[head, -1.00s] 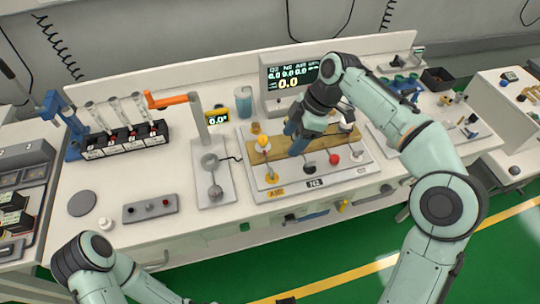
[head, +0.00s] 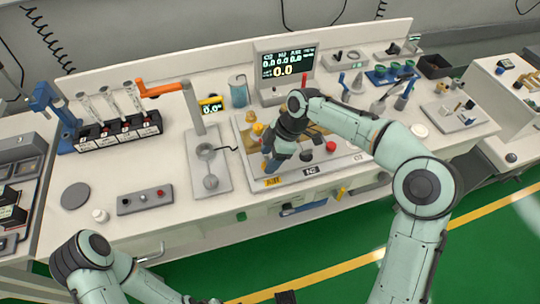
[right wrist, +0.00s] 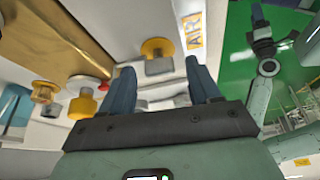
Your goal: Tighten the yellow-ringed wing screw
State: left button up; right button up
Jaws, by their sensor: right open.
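A yellow round knob with a grey part under it, likely the yellow-ringed wing screw (right wrist: 157,48), shows in the right wrist view beside the AIR label. It lies just beyond the gap between the fingertips. In the head view a yellow knob (head: 258,128) shows at the left of the gold-brown bar, just left of my right gripper; I cannot tell if it is the same one. My right gripper (head: 268,165) is open and empty over the left front of the panel (head: 325,175); it also shows in the right wrist view (right wrist: 163,82).
A monitor (head: 287,67) stands behind. A red knob (head: 331,147) is right of my gripper.

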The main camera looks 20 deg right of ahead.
jog(key=c, duration=1.1)
jog(key=shift+o, duration=0.3)
jog(key=m+t+b, duration=0.1)
jog(key=m+b, duration=0.1)
jog(key=shift+s+m, duration=0.1)
jog(key=shift+m, duration=0.3)
jog(key=m+t+b, duration=0.1)
jog(key=m, duration=0.1)
jog(key=shift+m+h, duration=0.4)
jog(key=m+b, duration=0.1)
jog(key=m, duration=0.1)
jog(key=m+t+h+b, duration=0.1)
jog(key=m, duration=0.2)
jog(key=shift+s+a+t+h, duration=0.15)
jog(key=shift+a+t+h, duration=0.05)
jog(key=shift+t+h, duration=0.1)
jog(key=shift+m+h+b, duration=0.8)
jog(key=shift+m+b, duration=0.05)
jog(key=shift+m, duration=1.55)
